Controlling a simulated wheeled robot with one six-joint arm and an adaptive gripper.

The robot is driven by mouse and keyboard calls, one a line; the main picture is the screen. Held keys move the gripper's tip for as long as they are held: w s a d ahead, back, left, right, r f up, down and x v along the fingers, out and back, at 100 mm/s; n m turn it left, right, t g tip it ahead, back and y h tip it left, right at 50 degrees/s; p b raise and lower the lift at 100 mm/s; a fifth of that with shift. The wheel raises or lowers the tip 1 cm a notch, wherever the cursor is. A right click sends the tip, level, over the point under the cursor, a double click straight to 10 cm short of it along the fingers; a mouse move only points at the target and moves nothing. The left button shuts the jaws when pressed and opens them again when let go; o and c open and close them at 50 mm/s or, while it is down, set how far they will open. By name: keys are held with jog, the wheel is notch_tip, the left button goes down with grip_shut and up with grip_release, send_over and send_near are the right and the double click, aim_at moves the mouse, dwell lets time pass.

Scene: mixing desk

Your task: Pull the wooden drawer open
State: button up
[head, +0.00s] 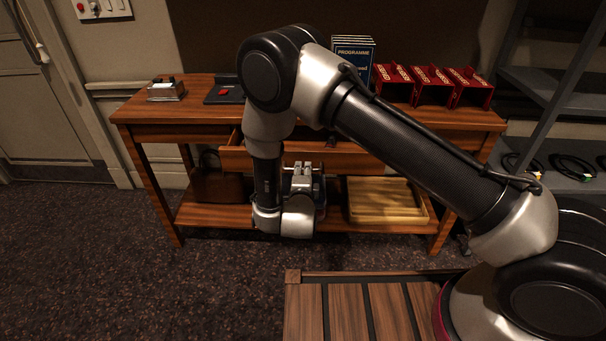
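The wooden drawer (238,160) is in the desk (190,132), under its top. Its front stands forward of the desk's frame and its left side edge shows, so it is partly open. My arm hides much of the drawer's middle. My gripper (302,168) is in front of the drawer's front, near its middle, pointing away from the camera. The handle is hidden behind the wrist and gripper. I cannot tell whether the fingers touch or hold it, or whether they are open or shut.
On the desk top are a metal box (166,91), a dark device with a red part (223,93), programmes (353,52) and red holders (432,86). A wooden tray (383,219) and a brown case (214,186) are on the lower shelf. Carpet (120,270) is clear at left.

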grip_shut()
jog(key=shift+s, duration=0.1)
jog(key=f+v, duration=0.1)
jog(key=v, duration=0.5)
jog(key=shift+s+f, duration=0.25)
jog(key=shift+s, duration=0.25)
jog(key=shift+d, duration=0.1)
grip_release()
jog(key=shift+w, duration=0.1)
jog(key=shift+r, duration=0.15)
